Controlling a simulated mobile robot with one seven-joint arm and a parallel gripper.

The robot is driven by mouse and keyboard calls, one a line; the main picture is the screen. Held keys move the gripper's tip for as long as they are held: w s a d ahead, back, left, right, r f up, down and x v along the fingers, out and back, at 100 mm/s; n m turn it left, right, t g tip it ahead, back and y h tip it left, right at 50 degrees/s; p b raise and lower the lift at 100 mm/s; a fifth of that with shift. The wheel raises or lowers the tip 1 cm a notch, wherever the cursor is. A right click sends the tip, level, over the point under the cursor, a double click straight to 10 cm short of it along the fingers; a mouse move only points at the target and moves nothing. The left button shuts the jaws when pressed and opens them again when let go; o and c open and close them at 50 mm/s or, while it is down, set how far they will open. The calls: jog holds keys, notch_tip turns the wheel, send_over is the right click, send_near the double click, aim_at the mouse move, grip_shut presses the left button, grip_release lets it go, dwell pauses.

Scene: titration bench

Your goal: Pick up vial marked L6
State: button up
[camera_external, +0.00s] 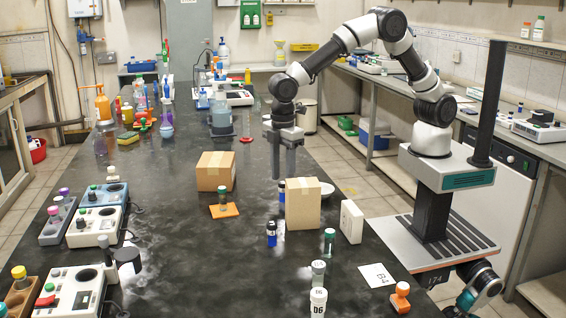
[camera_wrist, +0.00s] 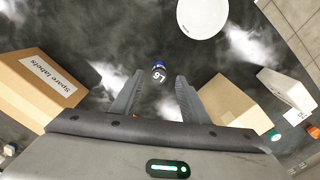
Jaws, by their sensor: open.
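The vial marked L6 (camera_wrist: 158,73) has a dark cap with white lettering and a blue band. In the wrist view it stands just beyond the gap between my fingertips, roughly centred. My gripper (camera_wrist: 160,84) is open and empty, with one finger on each side of that gap. In the external view my gripper (camera_external: 283,176) points straight down over the bench. A dark-capped vial (camera_external: 282,188) below its fingertips appears to be L6, partly hidden by a tall cardboard box (camera_external: 303,208); its label is unreadable there.
A similar blue-banded vial (camera_external: 271,235) stands nearer the camera. A cardboard box (camera_external: 215,172) stands left; the wrist view shows a "Spare labels" box (camera_wrist: 35,90). A white block (camera_external: 351,221) and green-capped vial (camera_external: 329,242) stand right. A round white plate (camera_wrist: 202,16) lies beyond L6.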

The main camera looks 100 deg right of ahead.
aim_at(282, 183)
notch_tip(282, 183, down, 5)
jog(key=shift+d+r, duration=0.15)
grip_shut()
jog(key=shift+r, duration=0.1)
